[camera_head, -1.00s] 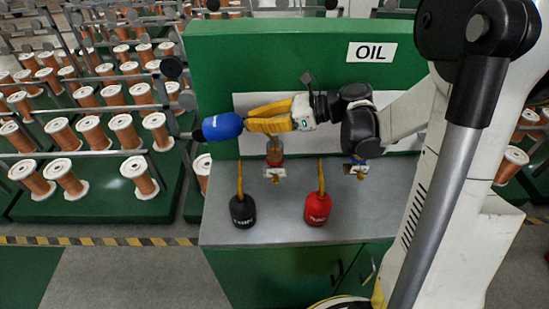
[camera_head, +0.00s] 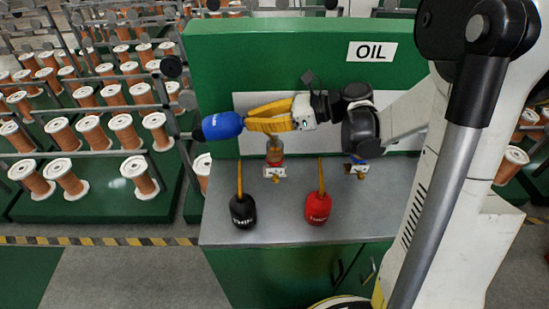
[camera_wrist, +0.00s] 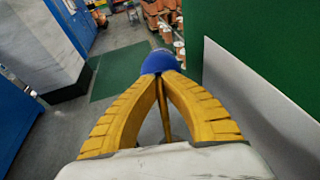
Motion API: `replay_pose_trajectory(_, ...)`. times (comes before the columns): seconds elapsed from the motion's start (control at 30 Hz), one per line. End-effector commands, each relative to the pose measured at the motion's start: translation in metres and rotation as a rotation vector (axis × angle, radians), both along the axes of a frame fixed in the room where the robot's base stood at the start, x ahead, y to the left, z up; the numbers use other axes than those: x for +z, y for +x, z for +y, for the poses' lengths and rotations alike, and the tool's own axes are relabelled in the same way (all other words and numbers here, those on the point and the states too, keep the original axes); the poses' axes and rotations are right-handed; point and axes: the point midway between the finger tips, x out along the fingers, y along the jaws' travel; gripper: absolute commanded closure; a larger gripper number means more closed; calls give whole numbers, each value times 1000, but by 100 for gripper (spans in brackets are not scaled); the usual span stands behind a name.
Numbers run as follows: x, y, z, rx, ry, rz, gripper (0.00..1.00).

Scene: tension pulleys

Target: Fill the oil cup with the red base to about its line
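My gripper (camera_head: 268,120) is shut on a blue oil bottle (camera_head: 222,126) and holds it on its side above the counter. The blue bottle also shows at my fingertips in the wrist view (camera_wrist: 160,62). A thin yellow-brown spout (camera_wrist: 163,108) runs back between my fingers there. The oil cup with the red base (camera_head: 275,158) stands at the back of the counter, just below my gripper. Its clear body looks amber. Its upper part is close under the fingers, and its line and exact oil level are too small to tell.
A black bottle (camera_head: 243,211) and a red bottle (camera_head: 318,207) with yellow spouts stand upright on the grey counter (camera_head: 280,231). A blue-based fitting (camera_head: 358,160) is partly hidden by my arm. A green panel (camera_head: 270,60) with an OIL sign rises behind.

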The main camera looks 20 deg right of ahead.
Motion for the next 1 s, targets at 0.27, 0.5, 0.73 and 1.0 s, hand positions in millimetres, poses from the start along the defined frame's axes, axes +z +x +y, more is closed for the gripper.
replay_pose_trajectory(0.27, 0, 0, -3, -2, 40, -21, 100)
replay_pose_trajectory(0.5, 3, 0, -3, -1, 53, -29, 100)
replay_pose_trajectory(0.73, 3, 0, -3, -1, 53, -29, 100)
replay_pose_trajectory(1.0, 3, 0, -3, -1, 52, -28, 100)
